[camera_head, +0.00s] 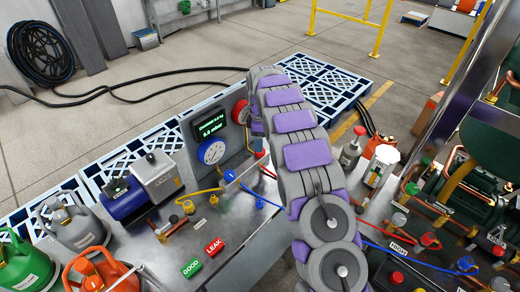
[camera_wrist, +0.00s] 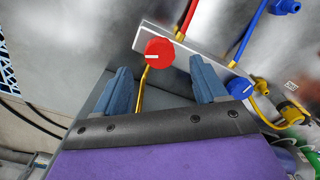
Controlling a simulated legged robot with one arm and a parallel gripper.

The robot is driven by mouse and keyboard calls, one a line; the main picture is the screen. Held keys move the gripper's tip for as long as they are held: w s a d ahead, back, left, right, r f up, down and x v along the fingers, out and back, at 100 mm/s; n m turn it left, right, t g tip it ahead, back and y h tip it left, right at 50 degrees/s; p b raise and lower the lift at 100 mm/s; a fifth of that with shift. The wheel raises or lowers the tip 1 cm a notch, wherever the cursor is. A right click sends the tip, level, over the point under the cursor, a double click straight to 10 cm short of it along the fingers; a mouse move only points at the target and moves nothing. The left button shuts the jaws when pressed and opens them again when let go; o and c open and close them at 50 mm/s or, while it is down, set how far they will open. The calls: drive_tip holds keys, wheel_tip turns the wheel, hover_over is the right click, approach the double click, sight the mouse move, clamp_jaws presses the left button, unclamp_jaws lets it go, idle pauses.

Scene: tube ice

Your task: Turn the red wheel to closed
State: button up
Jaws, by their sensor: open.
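The red wheel (camera_wrist: 160,53) shows in the wrist view on a grey metal manifold block (camera_wrist: 188,58), with a white mark on its face that lies nearly level in the picture. My gripper (camera_wrist: 163,84) is open, with one blue-grey finger to the lower left of the wheel and the other to its lower right. The wheel appears beyond the fingertips, and I see no contact. A blue wheel (camera_wrist: 240,88) sits on the same block, just right of the right finger. In the head view, my arm hides most of the gripper.
A red hose and a blue hose (camera_wrist: 248,30) rise from the block, and yellow hoses run below it. GOOD (camera_head: 191,268) and LEAK (camera_head: 214,246) buttons sit on the bench front.

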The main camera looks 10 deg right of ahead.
drive_tip(key=shift+f, duration=2.5)
drive_tip(key=shift+c, duration=0.3)
drive_tip(key=c, duration=1)
